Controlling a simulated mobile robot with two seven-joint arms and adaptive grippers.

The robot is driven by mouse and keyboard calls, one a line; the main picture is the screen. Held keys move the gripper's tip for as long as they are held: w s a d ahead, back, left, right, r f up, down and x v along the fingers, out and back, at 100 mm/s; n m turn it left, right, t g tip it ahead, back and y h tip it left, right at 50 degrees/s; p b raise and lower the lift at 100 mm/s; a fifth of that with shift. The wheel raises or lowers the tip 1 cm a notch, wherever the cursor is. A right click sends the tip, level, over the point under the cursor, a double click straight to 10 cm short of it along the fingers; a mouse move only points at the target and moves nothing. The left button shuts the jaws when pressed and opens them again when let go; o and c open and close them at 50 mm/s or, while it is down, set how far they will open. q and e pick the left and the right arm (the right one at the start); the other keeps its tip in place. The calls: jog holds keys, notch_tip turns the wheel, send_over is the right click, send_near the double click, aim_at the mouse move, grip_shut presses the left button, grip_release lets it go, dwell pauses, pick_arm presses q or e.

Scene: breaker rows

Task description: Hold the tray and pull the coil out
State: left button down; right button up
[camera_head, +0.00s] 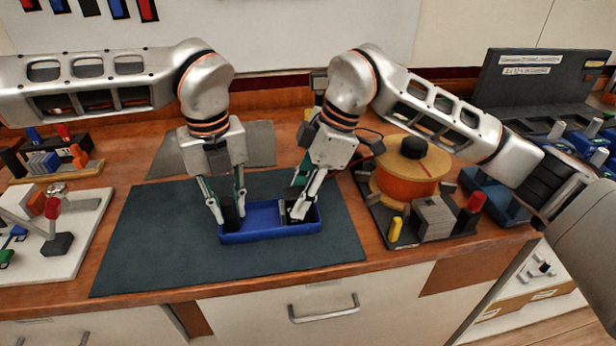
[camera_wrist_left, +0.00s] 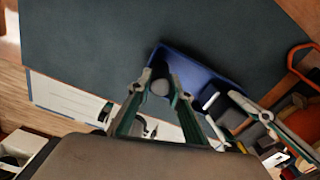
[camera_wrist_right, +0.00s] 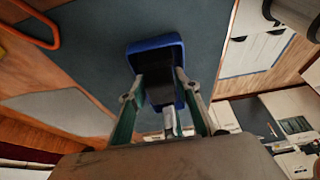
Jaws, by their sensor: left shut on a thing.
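A blue tray (camera_head: 268,235) lies on the dark green mat. It also shows in the left wrist view (camera_wrist_left: 207,68) and in the right wrist view (camera_wrist_right: 153,45). My left gripper (camera_head: 229,208) is shut on a dark upright grip (camera_wrist_left: 160,87) at the tray's left end. My right gripper (camera_head: 298,207) points down over the tray's right end. Its fingers stand apart on either side of a dark block (camera_wrist_right: 180,88), probably the coil, with a gap visible beside it. The fingers partly hide this block in the head view, so its full shape cannot be told.
The mat (camera_head: 150,250) is clear left of the tray. An orange spool with a wooden top (camera_head: 405,175) stands close on the right, with a grey block and yellow and red pegs. A white board with parts (camera_head: 50,240) lies at the left. The table's front edge is near.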

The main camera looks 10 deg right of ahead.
jog(key=shift+x, duration=0.95)
grip_shut()
jog(key=shift+r, duration=0.1)
jog(key=shift+r, duration=0.75)
jog(key=shift+r, duration=0.35)
jog(key=shift+w+r, duration=0.1)
jog(key=shift+r, duration=0.25)
jog(key=shift+r, duration=1.95)
